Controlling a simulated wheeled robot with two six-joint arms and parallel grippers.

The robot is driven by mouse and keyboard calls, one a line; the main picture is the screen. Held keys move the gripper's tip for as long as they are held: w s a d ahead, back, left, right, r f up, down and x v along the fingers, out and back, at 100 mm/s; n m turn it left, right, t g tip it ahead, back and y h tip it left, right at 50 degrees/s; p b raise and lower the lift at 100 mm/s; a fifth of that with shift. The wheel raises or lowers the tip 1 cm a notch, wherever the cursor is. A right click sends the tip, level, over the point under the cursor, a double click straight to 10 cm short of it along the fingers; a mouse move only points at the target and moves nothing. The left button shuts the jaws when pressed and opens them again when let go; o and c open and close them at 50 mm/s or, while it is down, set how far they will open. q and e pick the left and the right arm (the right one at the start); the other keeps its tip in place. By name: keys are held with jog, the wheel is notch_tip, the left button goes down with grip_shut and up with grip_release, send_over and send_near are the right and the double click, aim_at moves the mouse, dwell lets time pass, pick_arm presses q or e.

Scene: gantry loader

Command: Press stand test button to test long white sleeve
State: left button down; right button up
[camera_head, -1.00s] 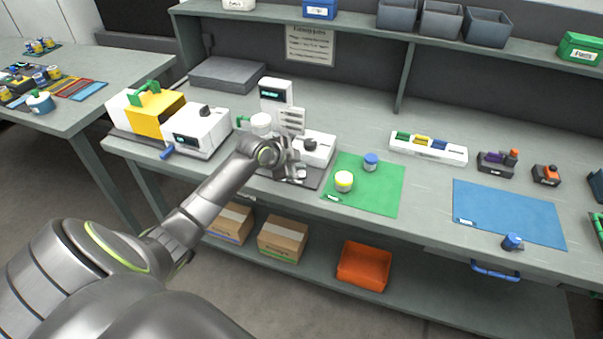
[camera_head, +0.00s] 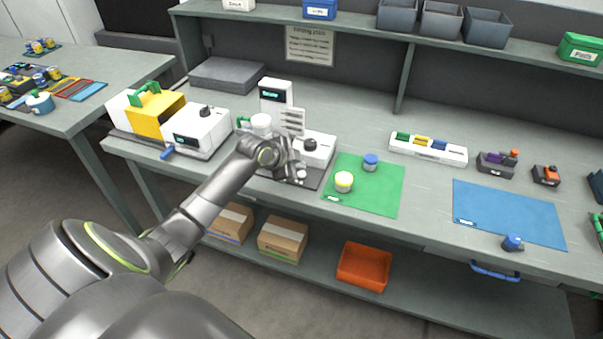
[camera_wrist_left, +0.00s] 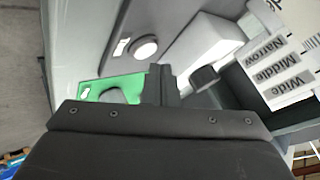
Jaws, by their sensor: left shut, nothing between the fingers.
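My left gripper (camera_head: 291,174) is at the front of the test stand (camera_head: 276,95); the wrist view shows its dark fingers (camera_wrist_left: 160,85) shut and empty. A round white button (camera_wrist_left: 145,48) with a small label lies beyond the fingertips in the wrist view, apart from them in the picture; a white spot beside the gripper (camera_head: 301,174) shows in the head view. A white cylinder (camera_head: 261,122), perhaps the long white sleeve, stands at the stand's left, partly behind my arm. The stand's sign plates (camera_wrist_left: 277,72) read Narrow, Middle and Wide. My right gripper is out of view.
A white block with a black knob (camera_head: 310,145) stands just right of the gripper. A white and yellow machine (camera_head: 200,131) stands left. The blue mat (camera_head: 500,210) is mostly bare.

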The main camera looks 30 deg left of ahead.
pick_arm(q)
jog(key=shift+f, duration=0.1)
dwell(0.5)
jog(key=shift+f, duration=0.3)
jog(key=shift+f+b, duration=0.4)
jog(key=shift+f, duration=0.05)
dwell(0.5)
dwell(0.3)
jog(key=shift+r+p, duration=0.8)
jog(key=shift+r, duration=0.05)
notch_tip(320, 180, up, 5)
jog(key=p, duration=0.4)
jog(key=shift+r+p, duration=0.1)
jog(key=shift+p, duration=0.3)
